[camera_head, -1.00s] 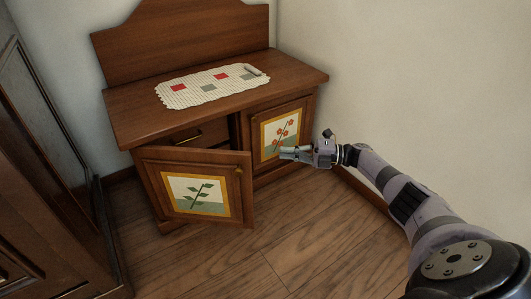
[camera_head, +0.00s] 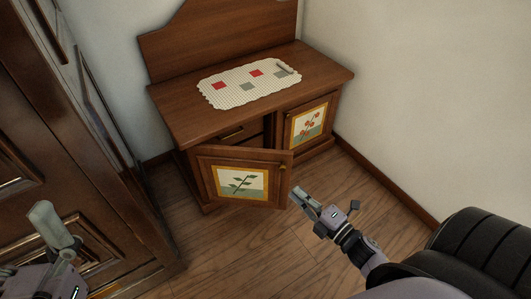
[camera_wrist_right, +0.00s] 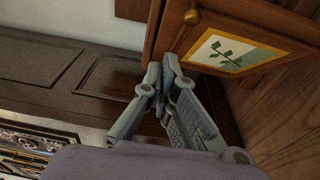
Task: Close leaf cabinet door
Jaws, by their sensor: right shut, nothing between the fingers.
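The leaf cabinet door (camera_head: 210,180), with a green leaf picture in a yellow frame, stands open, swung out from the left side of the wooden cabinet (camera_head: 180,110). Its small knob (camera_head: 283,167) is near the right, free edge. My right gripper (camera_head: 298,195) is shut and empty, just right of and below that free edge. In the right wrist view the closed fingertips (camera_wrist_right: 162,70) are close to the door's edge, with the knob (camera_wrist_right: 192,17) beyond; contact cannot be told. My left gripper (camera_head: 55,228) shows partly at the lower left; its jaw state is unclear.
The flower door (camera_head: 307,124) on the cabinet's right is closed. A patterned cloth (camera_head: 245,88) lies on top. A dark armoire (camera_head: 80,140) stands at the left. Wooden floor (camera_head: 225,245) in front of the cabinet is clear; a white wall is at the right.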

